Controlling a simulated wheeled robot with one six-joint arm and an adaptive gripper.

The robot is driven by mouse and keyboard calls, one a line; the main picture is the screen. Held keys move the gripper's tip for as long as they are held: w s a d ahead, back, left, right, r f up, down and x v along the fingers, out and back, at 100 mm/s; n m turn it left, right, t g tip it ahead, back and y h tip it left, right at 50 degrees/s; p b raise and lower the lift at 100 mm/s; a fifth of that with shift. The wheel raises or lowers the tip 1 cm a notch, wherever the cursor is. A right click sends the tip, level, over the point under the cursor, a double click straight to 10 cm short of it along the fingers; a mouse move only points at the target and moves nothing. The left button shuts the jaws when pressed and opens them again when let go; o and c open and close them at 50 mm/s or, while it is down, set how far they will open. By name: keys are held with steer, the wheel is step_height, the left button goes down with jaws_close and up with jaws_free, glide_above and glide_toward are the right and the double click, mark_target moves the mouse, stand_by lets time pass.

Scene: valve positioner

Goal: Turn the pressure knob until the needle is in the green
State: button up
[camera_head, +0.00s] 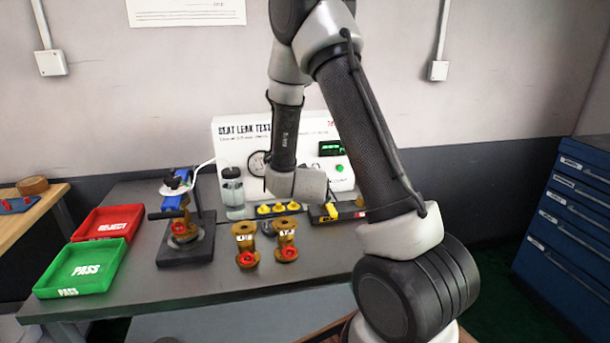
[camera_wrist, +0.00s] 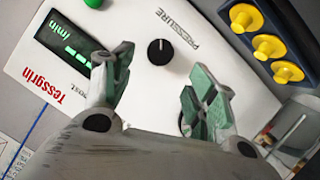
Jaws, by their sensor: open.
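The black pressure knob (camera_wrist: 160,52) with a white index line sits on the white test panel (camera_wrist: 140,20), beside the word PRESSURE. My gripper (camera_wrist: 158,88) is open in the wrist view, its two green-padded fingers apart. The knob appears between and beyond the fingertips, with no visible contact. In the head view, my arm hides the knob and fingers. The round gauge (camera_head: 257,163) on the leak-test panel (camera_head: 228,135) is partly covered by my arm; its needle and green zone cannot be read.
A green button (camera_head: 339,168) and lit display (camera_head: 331,148) are on the panel. Three yellow knobs (camera_wrist: 268,46) stand close by. A clear bottle (camera_head: 233,190), brass valves (camera_head: 285,240), a clamped valve (camera_head: 184,230), a red tray (camera_head: 103,224) and a green tray (camera_head: 82,268) occupy the bench.

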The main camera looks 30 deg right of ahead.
steer(key=x, duration=0.7)
steer(key=shift+w, duration=0.15)
steer(key=shift+d, duration=0.1)
steer(key=c, duration=1)
